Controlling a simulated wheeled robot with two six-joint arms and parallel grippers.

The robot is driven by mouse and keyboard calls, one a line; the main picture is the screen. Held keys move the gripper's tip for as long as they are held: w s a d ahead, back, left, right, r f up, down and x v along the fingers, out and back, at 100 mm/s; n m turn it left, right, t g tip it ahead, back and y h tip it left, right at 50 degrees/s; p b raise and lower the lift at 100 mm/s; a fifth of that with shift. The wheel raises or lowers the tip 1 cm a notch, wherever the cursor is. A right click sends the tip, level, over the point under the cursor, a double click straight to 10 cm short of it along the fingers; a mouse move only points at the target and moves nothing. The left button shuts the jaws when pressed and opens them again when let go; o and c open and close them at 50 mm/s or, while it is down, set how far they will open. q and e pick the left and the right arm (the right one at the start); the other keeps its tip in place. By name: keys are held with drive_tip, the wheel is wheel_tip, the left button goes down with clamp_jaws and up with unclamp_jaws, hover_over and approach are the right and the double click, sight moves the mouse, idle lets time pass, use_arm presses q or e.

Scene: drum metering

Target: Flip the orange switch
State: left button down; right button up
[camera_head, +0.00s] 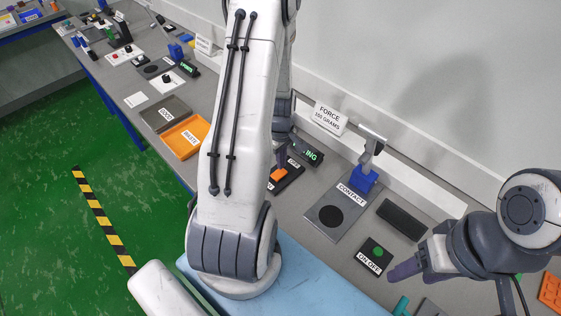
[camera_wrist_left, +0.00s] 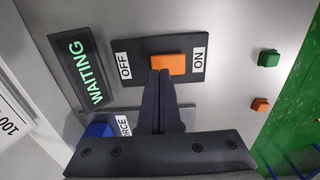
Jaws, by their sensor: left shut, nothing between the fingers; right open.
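The orange switch (camera_wrist_left: 175,64) sits on a dark plate between an OFF label and an ON label, a little nearer ON. It also shows in the head view (camera_head: 278,175), just right of my left arm. My left gripper (camera_wrist_left: 158,76) is shut and empty, its fingertips at the switch's lower edge in the wrist view, towards the OFF side. I cannot tell whether they touch. In the head view my left arm hides most of that gripper. My right gripper (camera_head: 396,272) is open, beside the green ON OFF button (camera_head: 377,252).
A display reading WAITING (camera_wrist_left: 80,72) stands beside the switch plate. Green (camera_wrist_left: 269,58) and orange (camera_wrist_left: 260,105) blocks lie on the other side. A CONTACT plate (camera_head: 350,208) with a blue-based fixture (camera_head: 364,179) is to the right. GOOD (camera_head: 166,113) and WASTE (camera_head: 186,137) trays lie left.

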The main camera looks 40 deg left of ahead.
use_arm(q)
drive_tip(key=shift+f, duration=0.95)
